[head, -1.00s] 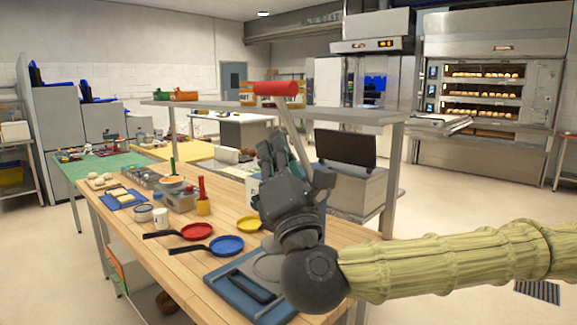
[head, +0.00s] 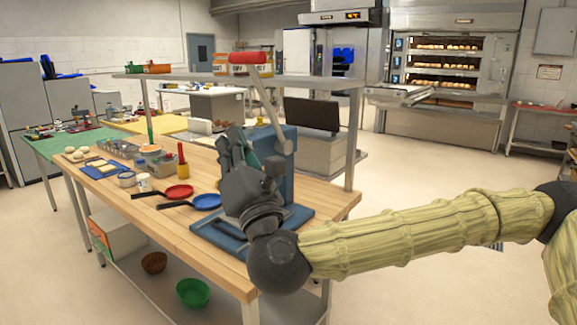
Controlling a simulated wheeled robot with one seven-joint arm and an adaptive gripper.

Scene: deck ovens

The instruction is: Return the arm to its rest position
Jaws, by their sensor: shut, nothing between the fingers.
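My arm, in a pale yellow ribbed cover, reaches in from the right of the head view. My dark grey gripper (head: 232,145) is at its end, raised above the near right end of the wooden worktable (head: 190,237). Its fingers are shut and hold nothing that I can see. Behind the gripper stands a blue machine (head: 285,165) on a blue base, with a lever ending in a red handle (head: 247,58). The gripper covers part of this machine, and I cannot tell whether they touch.
A red pan (head: 178,191) and a blue pan (head: 206,202) lie left of the gripper. A shelf (head: 310,82) runs above the table's back. Below are a green bowl (head: 193,292) and a brown basket (head: 154,262). The floor to the right is open towards the deck oven (head: 447,75).

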